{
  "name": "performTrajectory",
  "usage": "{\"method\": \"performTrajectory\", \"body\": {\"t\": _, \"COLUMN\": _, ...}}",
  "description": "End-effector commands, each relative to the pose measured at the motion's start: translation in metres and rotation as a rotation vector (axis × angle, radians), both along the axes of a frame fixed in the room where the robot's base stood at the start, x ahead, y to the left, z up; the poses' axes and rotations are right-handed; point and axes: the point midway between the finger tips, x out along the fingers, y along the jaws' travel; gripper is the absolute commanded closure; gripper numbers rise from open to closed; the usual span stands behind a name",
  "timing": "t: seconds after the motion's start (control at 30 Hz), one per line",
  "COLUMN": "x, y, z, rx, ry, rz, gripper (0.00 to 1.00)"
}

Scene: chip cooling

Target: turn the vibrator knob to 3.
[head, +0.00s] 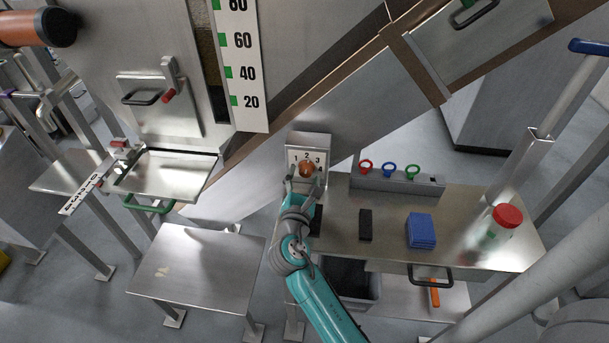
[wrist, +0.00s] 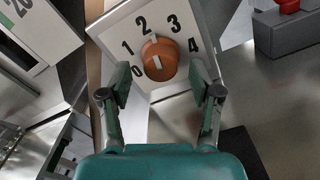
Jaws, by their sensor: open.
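The orange vibrator knob (wrist: 160,58) sits on a white dial plate (wrist: 112,24) numbered 0 to 4. A pale mark at the knob's upper edge lies on the side of the 2; the exact setting is hard to tell. In the head view the knob (head: 306,170) is on a small metal box above the table's left end. My gripper (wrist: 166,92) is open, its two fingers apart below and either side of the knob, with nothing between them. In the head view my gripper (head: 302,187) is just in front of the box, partly covering its lower part.
A rack with red, blue and green rings (head: 388,171) stands right of the box. A black block (head: 365,224), a blue block (head: 421,230) and a red-lidded jar (head: 505,221) are on the metal table (head: 465,222). A sloping metal chute (head: 270,160) passes behind.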

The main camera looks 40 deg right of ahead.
Motion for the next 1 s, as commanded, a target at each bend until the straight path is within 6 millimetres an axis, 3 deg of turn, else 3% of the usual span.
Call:
{"method": "performTrajectory", "body": {"t": 0.47, "x": 0.0080, "y": -0.0107, "z": -0.0001, "rx": 0.000, "ry": 0.000, "rz": 0.000, "gripper": 0.37}}
{"method": "performTrajectory", "body": {"t": 0.7, "x": 0.0078, "y": -0.0106, "z": -0.0002, "rx": 0.000, "ry": 0.000, "rz": 0.000, "gripper": 0.94}}
{"method": "performTrajectory", "body": {"t": 1.0, "x": 0.0078, "y": -0.0106, "z": -0.0002, "rx": 0.017, "ry": -0.021, "rz": -0.001, "gripper": 0.97}}
